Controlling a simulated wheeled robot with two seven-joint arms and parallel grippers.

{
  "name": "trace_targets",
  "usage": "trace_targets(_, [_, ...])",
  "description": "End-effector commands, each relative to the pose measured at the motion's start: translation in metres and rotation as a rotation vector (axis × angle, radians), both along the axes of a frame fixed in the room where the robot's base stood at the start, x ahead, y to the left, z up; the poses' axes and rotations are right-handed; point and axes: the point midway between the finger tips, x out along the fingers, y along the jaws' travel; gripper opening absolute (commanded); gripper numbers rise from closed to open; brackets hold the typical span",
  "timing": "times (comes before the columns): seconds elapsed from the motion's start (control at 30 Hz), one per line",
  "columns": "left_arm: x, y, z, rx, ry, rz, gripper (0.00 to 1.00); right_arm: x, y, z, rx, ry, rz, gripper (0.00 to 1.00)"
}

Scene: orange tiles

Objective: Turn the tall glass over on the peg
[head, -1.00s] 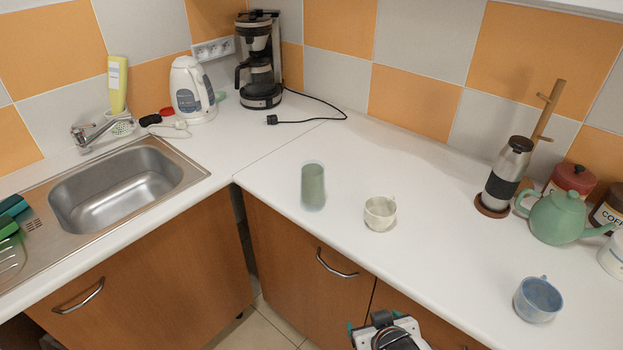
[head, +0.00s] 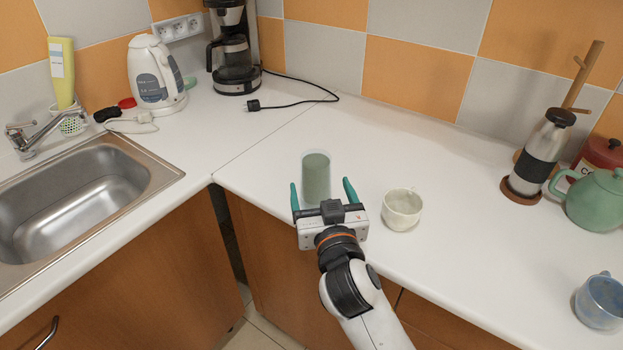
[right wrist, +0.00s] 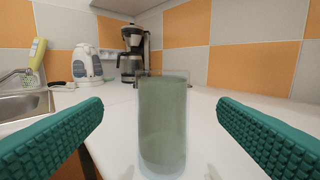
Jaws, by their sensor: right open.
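The tall glass (head: 316,177) is grey-green and translucent and stands upright on the white counter near its front edge. In the right wrist view the tall glass (right wrist: 162,122) stands between the two teal fingers, with a gap on each side. My right gripper (head: 322,190) is open, just in front of the glass; its open fingers (right wrist: 160,130) also show in the right wrist view. A wooden peg stand (head: 582,80) rises at the back right of the counter, partly hidden by a steel and black flask (head: 543,155). My left gripper is not in view.
A white cup (head: 402,209) stands just right of my right gripper. A green teapot (head: 598,198), a red-lidded jar (head: 601,153) and a blue mug (head: 600,302) are at the right. A sink (head: 70,195) is at the left. The counter's middle is clear.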

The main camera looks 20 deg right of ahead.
Motion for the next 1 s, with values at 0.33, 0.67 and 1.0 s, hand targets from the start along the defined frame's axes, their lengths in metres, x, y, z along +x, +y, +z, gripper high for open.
trace_targets(0.33, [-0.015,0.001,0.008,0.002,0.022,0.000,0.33,0.042,-0.006,0.001,-0.002,0.001,-0.001,0.82])
trace_targets(0.67, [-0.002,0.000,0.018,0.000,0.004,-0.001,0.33,0.085,-0.012,-0.003,-0.004,0.002,-0.001,0.82])
trace_targets(1.0, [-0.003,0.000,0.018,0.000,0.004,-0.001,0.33,0.092,-0.013,-0.004,-0.001,0.003,0.000,0.81])
